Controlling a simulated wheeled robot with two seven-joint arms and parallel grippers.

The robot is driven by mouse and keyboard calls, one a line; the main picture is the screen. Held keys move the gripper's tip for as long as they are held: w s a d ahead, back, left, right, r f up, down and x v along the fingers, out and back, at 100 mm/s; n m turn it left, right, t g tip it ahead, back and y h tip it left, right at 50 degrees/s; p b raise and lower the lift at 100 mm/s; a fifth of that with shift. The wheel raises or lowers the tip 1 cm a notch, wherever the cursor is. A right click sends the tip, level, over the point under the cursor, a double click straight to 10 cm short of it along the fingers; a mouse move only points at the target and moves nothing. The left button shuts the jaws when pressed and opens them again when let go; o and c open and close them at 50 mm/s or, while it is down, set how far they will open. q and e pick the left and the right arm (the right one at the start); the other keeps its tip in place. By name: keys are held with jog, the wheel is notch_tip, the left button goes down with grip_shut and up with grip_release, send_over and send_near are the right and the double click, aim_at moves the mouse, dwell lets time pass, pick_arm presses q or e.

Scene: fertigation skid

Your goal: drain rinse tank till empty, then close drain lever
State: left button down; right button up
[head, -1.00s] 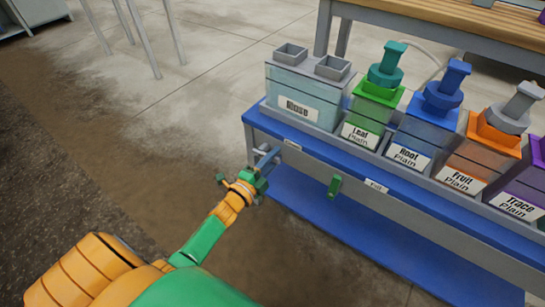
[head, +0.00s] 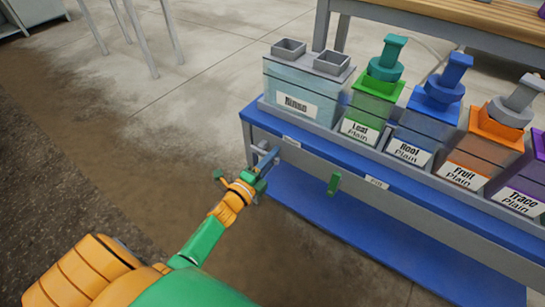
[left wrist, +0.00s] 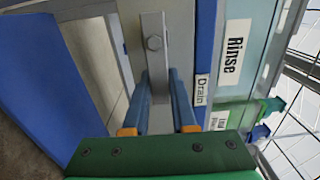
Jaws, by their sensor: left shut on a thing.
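The rinse tank (head: 282,87) is a pale blue, see-through box labelled Rinse at the left end of the row on the skid. It also shows in the left wrist view (left wrist: 262,35). I cannot tell its liquid level. The drain lever (left wrist: 153,45) is a grey bar with a bolt head, beside a Drain label (left wrist: 201,90). My left gripper (head: 265,162) is at the skid's left front edge, below the tank. In the left wrist view its blue fingers (left wrist: 158,90) are shut on the lever's end. My right gripper is not in view.
Leaf (head: 367,112), Root (head: 425,125), Fruit (head: 482,150) and Trace (head: 525,190) tanks stand to the right on the blue skid top. A green lever (head: 334,184) hangs from the skid's front. A blue lower shelf (head: 350,225) runs underneath.

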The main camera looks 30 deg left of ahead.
pick_arm(q)
jog(key=c, duration=0.7)
grip_release()
jog(key=shift+s, duration=0.1)
jog(key=s, duration=0.2)
jog(key=s+p, duration=0.1)
jog(key=s, duration=0.4)
jog(key=shift+a+p, duration=0.3)
jog(key=shift+p, duration=0.1)
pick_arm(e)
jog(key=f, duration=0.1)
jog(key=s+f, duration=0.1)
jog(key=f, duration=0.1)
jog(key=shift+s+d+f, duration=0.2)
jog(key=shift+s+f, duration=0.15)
